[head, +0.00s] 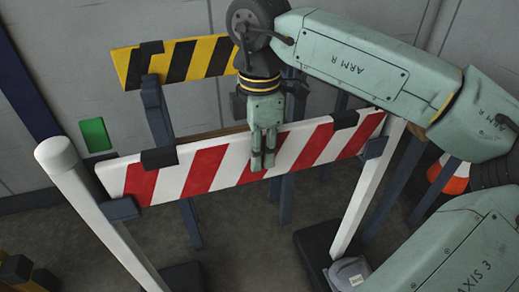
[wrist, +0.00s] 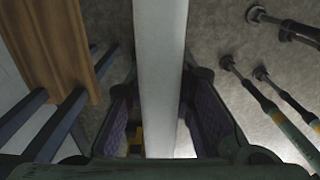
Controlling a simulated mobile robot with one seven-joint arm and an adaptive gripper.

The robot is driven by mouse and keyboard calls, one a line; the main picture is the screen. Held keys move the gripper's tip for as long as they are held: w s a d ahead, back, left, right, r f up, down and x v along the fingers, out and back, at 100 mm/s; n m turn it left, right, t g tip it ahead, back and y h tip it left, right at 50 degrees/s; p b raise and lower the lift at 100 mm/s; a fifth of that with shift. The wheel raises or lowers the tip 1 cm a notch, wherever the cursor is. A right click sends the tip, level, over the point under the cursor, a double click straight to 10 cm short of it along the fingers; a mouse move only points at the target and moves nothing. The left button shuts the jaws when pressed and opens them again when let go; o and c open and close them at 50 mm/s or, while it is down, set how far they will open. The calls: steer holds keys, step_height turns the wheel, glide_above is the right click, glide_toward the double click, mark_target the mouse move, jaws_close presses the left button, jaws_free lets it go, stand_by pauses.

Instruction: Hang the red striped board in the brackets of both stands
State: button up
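The red and white striped board (head: 207,168) spans the two white stands, left (head: 92,213) and right (head: 370,190). Its lower left end meets the dark left bracket (head: 122,209) and its lower right end meets the right bracket (head: 374,148); how deep it sits in either cannot be told. My gripper (head: 263,163) is at the board's middle, pointing down. In the wrist view the board's pale edge (wrist: 160,60) runs between my gripper's two fingers (wrist: 161,120), with narrow gaps on both sides. The fingers look open around it.
A yellow and black striped board (head: 195,58) stands behind on dark posts, near the wall. A green panel (head: 95,134) is at left. An orange and white cone (head: 456,177) is at right, partly behind my arm. A grey object (head: 349,273) lies by the right stand's base.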

steer(key=o, duration=0.4)
steer(key=shift+c, duration=0.2)
steer(key=shift+f, duration=0.1)
step_height(320, 180, up, 12)
steer(key=shift+r, duration=0.1)
stand_by(0.4)
